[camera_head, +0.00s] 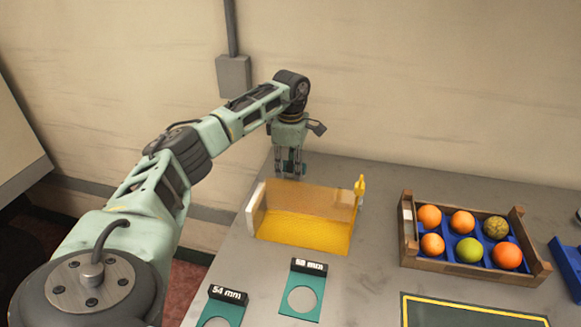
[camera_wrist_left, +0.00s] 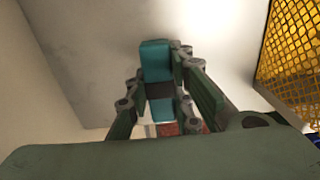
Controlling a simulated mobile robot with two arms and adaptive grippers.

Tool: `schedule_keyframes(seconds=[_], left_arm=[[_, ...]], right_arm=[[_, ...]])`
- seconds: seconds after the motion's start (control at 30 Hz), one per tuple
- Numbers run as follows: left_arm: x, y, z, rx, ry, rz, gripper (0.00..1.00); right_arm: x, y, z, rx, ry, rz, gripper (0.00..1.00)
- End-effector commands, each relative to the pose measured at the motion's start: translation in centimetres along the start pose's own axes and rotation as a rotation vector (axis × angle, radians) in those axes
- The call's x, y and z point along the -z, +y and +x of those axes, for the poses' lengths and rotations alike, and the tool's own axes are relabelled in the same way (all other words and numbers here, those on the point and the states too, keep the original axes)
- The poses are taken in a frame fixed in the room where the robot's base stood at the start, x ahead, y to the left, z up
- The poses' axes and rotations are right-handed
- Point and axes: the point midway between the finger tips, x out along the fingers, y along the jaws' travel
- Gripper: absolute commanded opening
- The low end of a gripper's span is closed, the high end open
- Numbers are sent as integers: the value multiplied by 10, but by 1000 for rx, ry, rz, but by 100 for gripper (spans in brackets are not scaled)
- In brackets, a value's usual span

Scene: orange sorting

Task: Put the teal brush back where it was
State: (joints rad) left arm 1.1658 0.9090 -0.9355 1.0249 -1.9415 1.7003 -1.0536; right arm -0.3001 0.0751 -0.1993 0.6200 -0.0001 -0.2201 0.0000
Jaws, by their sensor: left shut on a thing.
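My left gripper (camera_head: 290,168) is at the far left part of the table, behind the yellow bin, pointing down. It is shut on the teal brush (camera_wrist_left: 155,62). In the left wrist view the brush lies between the two fingers (camera_wrist_left: 160,88), with teal parts on both sides of a dark middle band. In the head view only a small teal bit of the brush (camera_head: 291,167) shows between the fingers, close to the table surface. I cannot tell whether it touches the table. My right gripper is not in view.
A wooden crate (camera_head: 410,250) with several fruits is at the right. Two teal ring gauges (camera_head: 318,276) (camera_head: 236,310) lie in front. A dark mat (camera_head: 470,312) lies front right; the wall is behind.

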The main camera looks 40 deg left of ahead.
Motion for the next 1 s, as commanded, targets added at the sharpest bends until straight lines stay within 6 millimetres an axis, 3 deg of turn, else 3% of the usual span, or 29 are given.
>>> schedule_keyframes(seconds=[1.0], left_arm=[[0, 0, 11, 1, 0, 0, 0]], right_arm=[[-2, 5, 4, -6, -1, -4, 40]])
